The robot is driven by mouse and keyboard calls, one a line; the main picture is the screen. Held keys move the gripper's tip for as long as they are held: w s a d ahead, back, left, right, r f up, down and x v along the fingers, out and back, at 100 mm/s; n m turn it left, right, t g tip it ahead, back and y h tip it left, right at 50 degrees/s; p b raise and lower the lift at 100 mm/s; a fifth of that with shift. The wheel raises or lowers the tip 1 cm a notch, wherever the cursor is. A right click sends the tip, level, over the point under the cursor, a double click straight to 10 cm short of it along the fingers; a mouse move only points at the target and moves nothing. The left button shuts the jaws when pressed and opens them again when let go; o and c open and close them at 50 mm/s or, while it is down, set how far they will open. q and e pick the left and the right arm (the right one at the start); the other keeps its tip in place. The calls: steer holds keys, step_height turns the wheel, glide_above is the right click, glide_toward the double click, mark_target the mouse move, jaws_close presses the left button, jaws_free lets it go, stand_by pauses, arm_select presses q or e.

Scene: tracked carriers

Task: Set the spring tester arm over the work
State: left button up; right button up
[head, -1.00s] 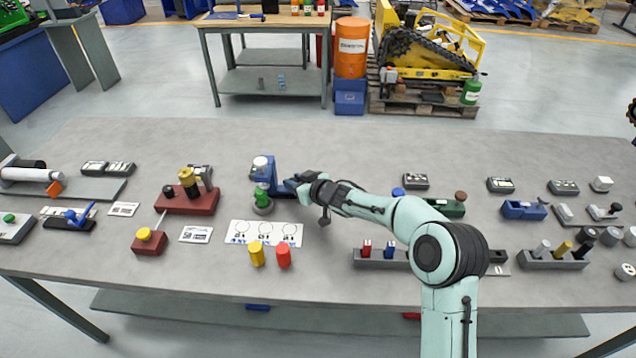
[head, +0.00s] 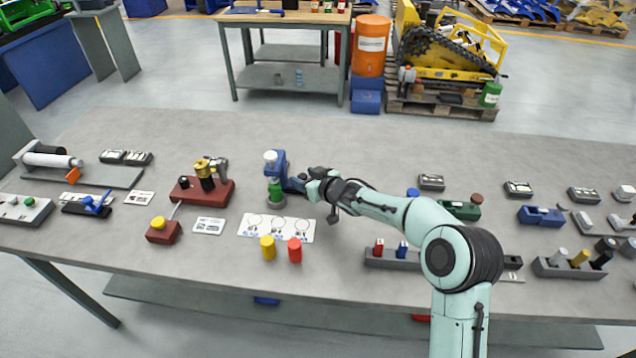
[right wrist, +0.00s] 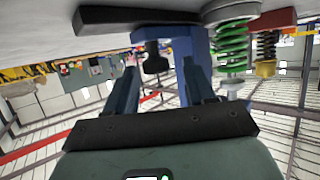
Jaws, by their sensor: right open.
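The spring tester is a blue upright (head: 281,164) with a white round part (head: 270,156) at its top left, at the middle of the bench. A green spring (head: 275,188) stands on a grey base just below that white part. I cannot tell whether the white part is exactly above it. My right gripper (head: 297,184) is right of the upright, low over the bench. In the right wrist view, the table is at the top. There the right gripper (right wrist: 160,72) is open, with the blue upright (right wrist: 190,42) beyond its fingers and the green spring (right wrist: 233,45) to the right. My left gripper is out of view.
A printed sheet (head: 249,225) with ring marks lies in front of the tester. A yellow cylinder (head: 267,249) and a red cylinder (head: 295,251) stand at its front edge. A dark red fixture (head: 190,190) is to the left. A grey rack (head: 378,260) stands to the right.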

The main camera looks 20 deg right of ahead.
steer(key=v, duration=1.2)
steer(key=shift+s+p, duration=0.2)
steer(key=shift+p, duration=0.2)
